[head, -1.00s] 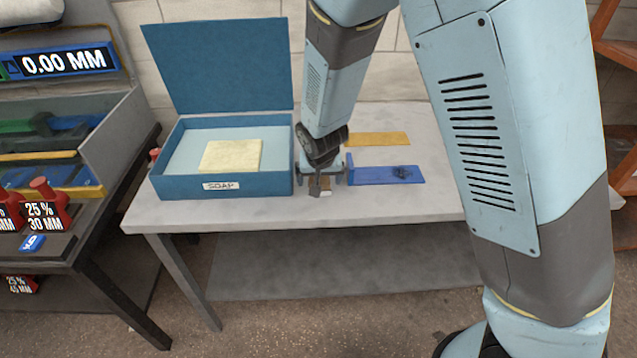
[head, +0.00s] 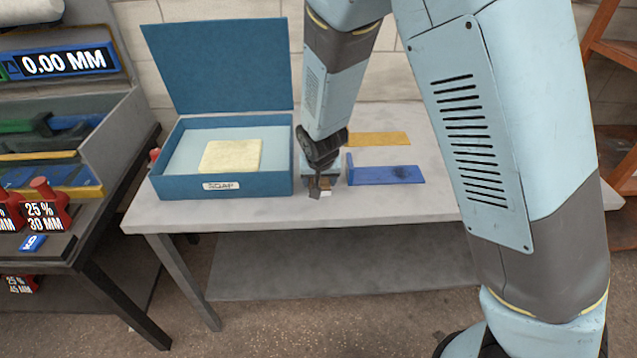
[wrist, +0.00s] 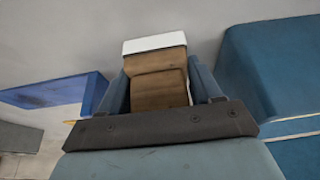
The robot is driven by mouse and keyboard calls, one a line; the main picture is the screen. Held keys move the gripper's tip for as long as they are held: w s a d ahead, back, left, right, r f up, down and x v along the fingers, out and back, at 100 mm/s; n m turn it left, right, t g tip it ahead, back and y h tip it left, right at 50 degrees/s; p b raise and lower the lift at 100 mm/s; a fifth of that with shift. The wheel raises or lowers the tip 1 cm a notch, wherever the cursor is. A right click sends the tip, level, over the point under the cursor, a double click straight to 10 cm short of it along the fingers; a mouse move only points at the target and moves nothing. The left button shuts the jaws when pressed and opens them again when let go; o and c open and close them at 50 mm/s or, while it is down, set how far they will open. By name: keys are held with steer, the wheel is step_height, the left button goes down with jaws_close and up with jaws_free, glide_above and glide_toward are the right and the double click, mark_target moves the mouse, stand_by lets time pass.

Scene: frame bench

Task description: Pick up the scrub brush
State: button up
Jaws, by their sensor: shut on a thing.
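The scrub brush (wrist: 157,76) has a brown wooden body with a white strip along one end. In the wrist view it sits between the two blue-grey fingers of my gripper (wrist: 160,90), which are shut on its sides. In the head view my gripper (head: 321,180) is low over the table, just right of the soap box. I cannot tell whether the brush still touches the table.
An open blue box labelled SOAP (head: 170,186), holding a pale yellow block (head: 231,156), stands close to the left of my gripper. A blue angled plate (head: 385,175) and a yellow strip (head: 378,139) lie to the right. The table (head: 240,212) is clear in front.

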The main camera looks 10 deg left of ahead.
steer(key=shift+c, duration=0.8)
steer(key=shift+r, duration=0.35)
step_height(320, 180, up, 2)
steer(key=shift+a+r, duration=0.1)
steer(key=shift+r, duration=0.05)
steer(key=s+d+r, duration=0.7)
steer(key=s+r, duration=0.3)
steer(key=s, duration=0.2)
steer(key=shift+d, duration=0.3)
